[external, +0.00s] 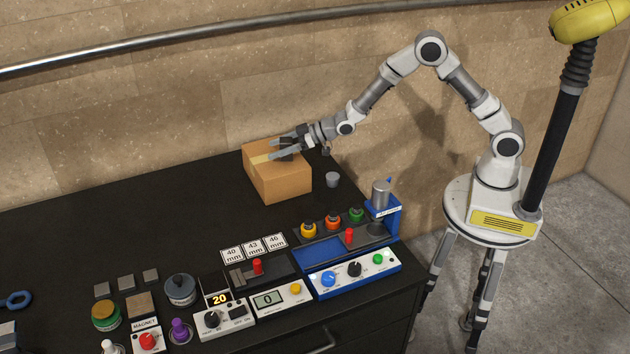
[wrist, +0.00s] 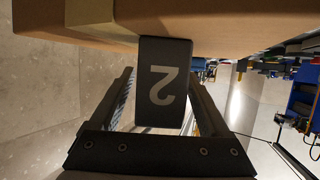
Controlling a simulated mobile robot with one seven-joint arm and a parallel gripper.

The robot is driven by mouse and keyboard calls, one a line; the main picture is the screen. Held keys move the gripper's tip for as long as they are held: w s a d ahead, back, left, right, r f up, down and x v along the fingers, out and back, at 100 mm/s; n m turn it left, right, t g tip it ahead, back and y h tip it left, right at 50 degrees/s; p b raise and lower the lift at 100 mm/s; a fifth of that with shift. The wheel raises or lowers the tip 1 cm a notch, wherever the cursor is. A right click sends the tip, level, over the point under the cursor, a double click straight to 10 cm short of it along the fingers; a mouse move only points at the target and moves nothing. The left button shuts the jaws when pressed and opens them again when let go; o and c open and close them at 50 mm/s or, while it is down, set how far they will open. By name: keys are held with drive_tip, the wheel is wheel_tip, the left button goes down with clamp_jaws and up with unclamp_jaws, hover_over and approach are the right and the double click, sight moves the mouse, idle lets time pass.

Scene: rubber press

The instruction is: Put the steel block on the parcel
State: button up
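The parcel (external: 285,185) is a brown cardboard box with a tape strip, at the back of the black table in the external view. It fills the top of the wrist view (wrist: 100,15), which looks upside down. The steel block (wrist: 163,85), dark with a grey "2" on its face, shows between my fingers and meets the parcel's top edge, apparently resting on it. My gripper (external: 287,147) is over the parcel's top. In the wrist view my gripper (wrist: 161,75) is open around the block, with narrow gaps on both sides. The block is small and partly hidden in the external view.
A small grey cup (external: 332,180) stands right of the parcel. A blue press (external: 345,255) with coloured knobs is at the table's right front. Gauges, jars and small plates line the front edge. The table's back left (external: 120,225) is clear. A wall and rail are behind.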

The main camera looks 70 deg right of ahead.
drive_tip(key=shift+r, duration=0.15)
drive_tip(key=shift+s+r, duration=0.1)
drive_tip(key=shift+s, duration=0.05)
drive_tip(key=s+d+r+m+g+h, duration=0.1)
drive_tip(key=s+d+r+h, duration=0.1)
drive_tip(key=s+d+r, duration=0.45)
drive_tip(key=s+d+r+m+g+h, duration=0.1)
drive_tip(key=s+d+r, duration=0.2)
drive_tip(key=s, duration=0.7)
drive_tip(key=s+d+r+g+h, duration=0.1)
drive_tip(key=s+d+r+h, duration=0.1)
drive_tip(key=s+d+r, duration=0.45)
drive_tip(key=s+m+g, duration=0.2)
drive_tip(key=s+g, duration=0.2)
drive_tip(key=s, duration=1.8)
drive_tip(key=shift+f, duration=0.45)
